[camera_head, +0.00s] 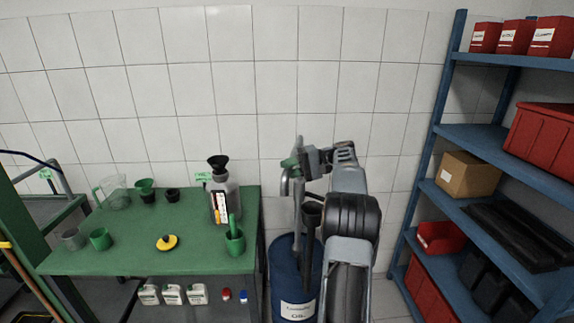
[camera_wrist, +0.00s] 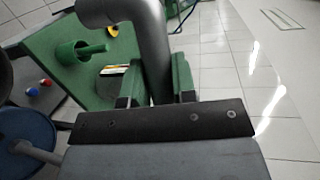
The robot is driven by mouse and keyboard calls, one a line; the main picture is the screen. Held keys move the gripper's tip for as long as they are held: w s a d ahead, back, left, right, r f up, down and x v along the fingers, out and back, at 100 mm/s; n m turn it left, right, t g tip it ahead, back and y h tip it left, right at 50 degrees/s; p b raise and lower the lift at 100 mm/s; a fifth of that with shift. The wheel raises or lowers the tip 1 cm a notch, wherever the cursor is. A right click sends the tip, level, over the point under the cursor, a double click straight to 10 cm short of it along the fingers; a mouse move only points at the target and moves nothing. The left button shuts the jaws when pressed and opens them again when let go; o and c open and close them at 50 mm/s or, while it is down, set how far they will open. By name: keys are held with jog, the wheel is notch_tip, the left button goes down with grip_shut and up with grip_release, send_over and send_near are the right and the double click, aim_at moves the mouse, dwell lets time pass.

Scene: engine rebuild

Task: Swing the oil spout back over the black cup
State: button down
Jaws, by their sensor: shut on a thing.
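The grey oil spout (camera_head: 285,184) is a bent pipe on the blue oil drum (camera_head: 286,272). In the wrist view the spout (camera_wrist: 150,35) runs between the green fingers of my gripper (camera_wrist: 157,88), which is shut on it. In the head view my gripper (camera_head: 291,164) is at the spout's top, above the drum. The spout's bent end points down on the left, toward the bench side, apart from this cup.
A green bench (camera_head: 135,225) on the left holds a grey oil bottle (camera_head: 224,203) with a black funnel, a green cup (camera_head: 235,243), a yellow cap (camera_head: 166,243) and small cups. A blue shelf rack (camera_head: 480,145) stands on the right. A tiled wall is behind.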

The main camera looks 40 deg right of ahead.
dwell(0.3)
jog(key=c, duration=0.9)
grip_release()
jog(key=shift+w+a, duration=0.1)
jog(key=shift+w, duration=0.05)
jog(key=shift+c, duration=0.2)
jog(key=shift+d, duration=0.35)
jog(key=p+v, duration=0.7)
jog(key=shift+p, duration=0.4)
jog(key=shift+a, duration=0.1)
